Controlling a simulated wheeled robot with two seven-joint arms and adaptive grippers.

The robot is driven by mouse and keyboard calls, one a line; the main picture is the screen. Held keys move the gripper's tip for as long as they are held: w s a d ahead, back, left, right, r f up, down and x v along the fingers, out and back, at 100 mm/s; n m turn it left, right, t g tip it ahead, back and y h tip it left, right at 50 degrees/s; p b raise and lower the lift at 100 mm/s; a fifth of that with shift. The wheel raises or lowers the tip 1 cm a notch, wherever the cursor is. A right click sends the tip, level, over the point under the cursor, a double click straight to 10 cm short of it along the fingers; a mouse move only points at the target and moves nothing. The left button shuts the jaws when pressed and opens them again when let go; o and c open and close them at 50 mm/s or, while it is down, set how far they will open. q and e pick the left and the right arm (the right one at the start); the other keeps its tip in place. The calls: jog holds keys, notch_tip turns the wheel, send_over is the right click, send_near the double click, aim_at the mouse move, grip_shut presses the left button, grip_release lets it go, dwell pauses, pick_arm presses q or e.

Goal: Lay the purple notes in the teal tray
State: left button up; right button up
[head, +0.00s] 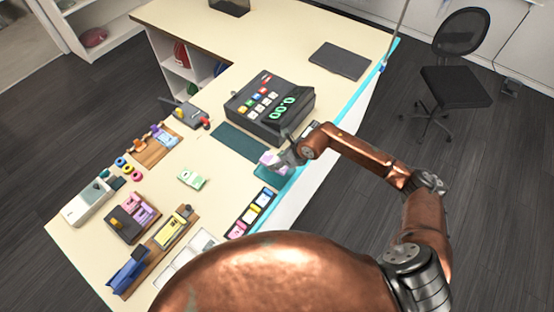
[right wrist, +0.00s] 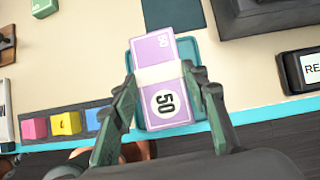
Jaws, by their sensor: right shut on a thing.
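The purple notes (right wrist: 160,58) are a bundle with a white band and the number 50. My right gripper (right wrist: 168,98) is shut on them, one finger along each long side. In the head view the notes (head: 268,158) show beside the right gripper (head: 284,160), partly covered by it. The teal tray (right wrist: 203,60) lies behind the notes in the right wrist view, its middle hidden by them. In the head view the tray (head: 266,178) is at the counter's front edge. I cannot tell whether the notes touch it. My left gripper is not in view.
A cash register (head: 270,108) stands beyond the tray, with a dark teal mat (head: 238,143) next to it. Green notes (head: 192,178) lie on the open counter. A holder with coloured blocks (head: 251,212) is along the front edge.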

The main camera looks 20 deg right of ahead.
jog(key=shift+f+b, duration=1.6)
jog(key=shift+f, duration=1)
jog(key=shift+f+b, duration=0.2)
jog(key=shift+b, duration=0.35)
jog(key=o, duration=1.3)
jog(key=shift+c, duration=0.2)
jog(key=o, duration=0.5)
jog(key=shift+c, duration=0.2)
jog(key=shift+r, duration=0.15)
